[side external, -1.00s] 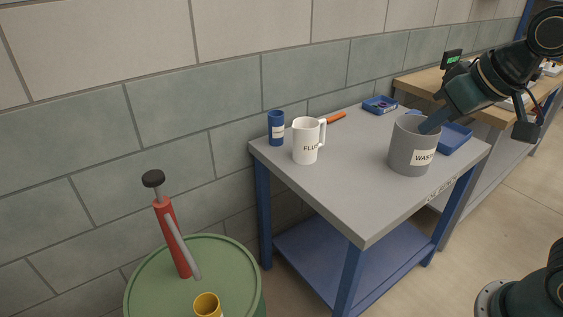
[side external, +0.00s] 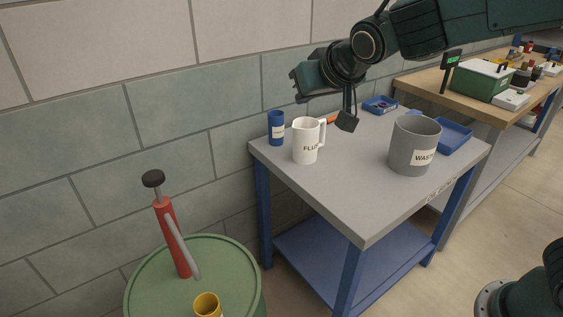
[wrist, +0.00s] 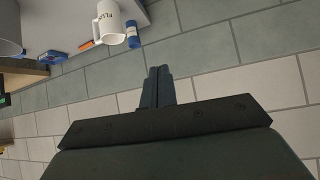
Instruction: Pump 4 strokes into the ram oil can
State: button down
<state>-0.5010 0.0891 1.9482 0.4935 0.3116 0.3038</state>
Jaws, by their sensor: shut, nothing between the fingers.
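A red hand pump (side external: 172,235) with a black knob (side external: 153,178) and a grey spout (side external: 184,250) stands on a green drum (side external: 240,262). A yellow can (side external: 207,305) stands below the spout's lower end, cut off by the bottom edge; I see no label on it, so I cannot tell if it is the ram oil can. My gripper (wrist: 159,72) is shut and empty in the wrist view, pointing at the wall.
The grey table (side external: 350,200) bears a blue can (side external: 276,128), a white FLUSH jug (side external: 304,142), a grey WASTE bin (side external: 408,150), an orange-handled tool (side external: 331,119) and blue trays (side external: 455,137). A wooden bench (side external: 430,82) stands behind right. The air above the drum is clear.

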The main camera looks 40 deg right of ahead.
jog(key=w+a+f+t, duration=0.1)
jog(key=w+a+f, duration=0.1)
jog(key=a, duration=0.7)
jog(key=w+a+f+n+t+y, duration=0.1)
jog(key=w+a+f+t, duration=0.1)
jog(key=a+f, duration=0.3)
jog(key=w+a+f+t, duration=0.2)
jog(key=w+a+f, duration=0.1)
jog(key=a, duration=1)
jog(key=shift+w+f+n, duration=0.3)
jog(key=shift+n, duration=0.1)
jog(key=shift+w, duration=0.15)
send_over(154, 179)
jog(key=s, duration=0.2)
jog(key=shift+f, duration=1.1)
jog(key=shift+w+d+f, duration=0.1)
jog(key=shift+w+f, duration=0.15)
jog(key=shift+f, duration=0.8)
jog(key=shift+w+d+f, duration=0.1)
jog(key=shift+w+f, duration=0.1)
jog(key=shift+f, duration=0.85)
jog(key=shift+f, duration=2.7)
